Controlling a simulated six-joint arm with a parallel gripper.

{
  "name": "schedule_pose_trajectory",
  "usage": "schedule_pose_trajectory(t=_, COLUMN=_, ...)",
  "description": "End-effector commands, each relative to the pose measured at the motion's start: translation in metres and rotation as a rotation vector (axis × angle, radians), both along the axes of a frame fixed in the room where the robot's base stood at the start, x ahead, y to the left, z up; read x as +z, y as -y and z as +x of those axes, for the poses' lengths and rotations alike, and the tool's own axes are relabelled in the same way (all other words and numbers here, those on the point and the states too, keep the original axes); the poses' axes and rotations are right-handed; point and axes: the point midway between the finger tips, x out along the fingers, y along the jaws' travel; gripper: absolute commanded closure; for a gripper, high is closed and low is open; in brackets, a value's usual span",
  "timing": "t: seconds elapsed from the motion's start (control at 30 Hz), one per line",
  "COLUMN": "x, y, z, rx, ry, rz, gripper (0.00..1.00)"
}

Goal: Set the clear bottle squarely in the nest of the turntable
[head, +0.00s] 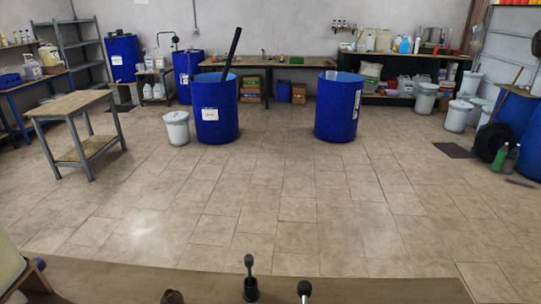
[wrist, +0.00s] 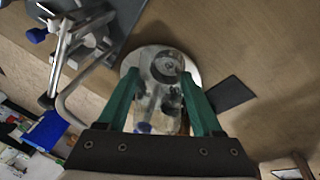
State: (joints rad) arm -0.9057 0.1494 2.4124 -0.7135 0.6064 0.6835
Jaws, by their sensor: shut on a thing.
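In the wrist view, my gripper (wrist: 160,82) has its two green fingers on either side of the clear bottle (wrist: 158,110) and is shut on it. The bottle is see-through, and its round far end points away from the camera. A pale round disc (wrist: 194,68), which looks like the turntable, lies beyond the bottle's far end. The bottle overlaps the disc in the picture and hides much of it, nest included. I cannot tell whether the bottle touches the disc. Neither gripper, bottle nor turntable can be made out in the head view.
In the wrist view, a metal clamp-like fixture (wrist: 62,75) stands close on the left, and a dark square plate (wrist: 230,93) lies right of the disc on the brown tabletop (wrist: 265,50). The head view shows small dark upright objects (head: 250,285) at the table edge and blue drums (head: 215,115) beyond.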

Motion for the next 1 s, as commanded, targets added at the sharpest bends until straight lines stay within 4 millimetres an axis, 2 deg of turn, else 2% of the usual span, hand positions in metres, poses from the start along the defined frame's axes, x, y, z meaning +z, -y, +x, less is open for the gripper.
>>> schedule_pose_trajectory(t=0.27, x=-0.005, y=-0.014, z=0.014, rx=-0.443, ry=0.23, rz=0.148, gripper=0.93)
schedule_pose_trajectory(t=0.5, x=-0.011, y=-0.031, z=0.034, rx=-0.918, ry=0.565, rz=0.196, gripper=0.93)
schedule_pose_trajectory(t=0.63, x=-0.014, y=-0.032, z=0.037, rx=-0.999, ry=0.627, rz=0.191, gripper=0.93)
schedule_pose_trajectory(t=1.0, x=-0.043, y=-0.032, z=0.037, rx=-1.005, ry=0.628, rz=0.19, gripper=0.93)
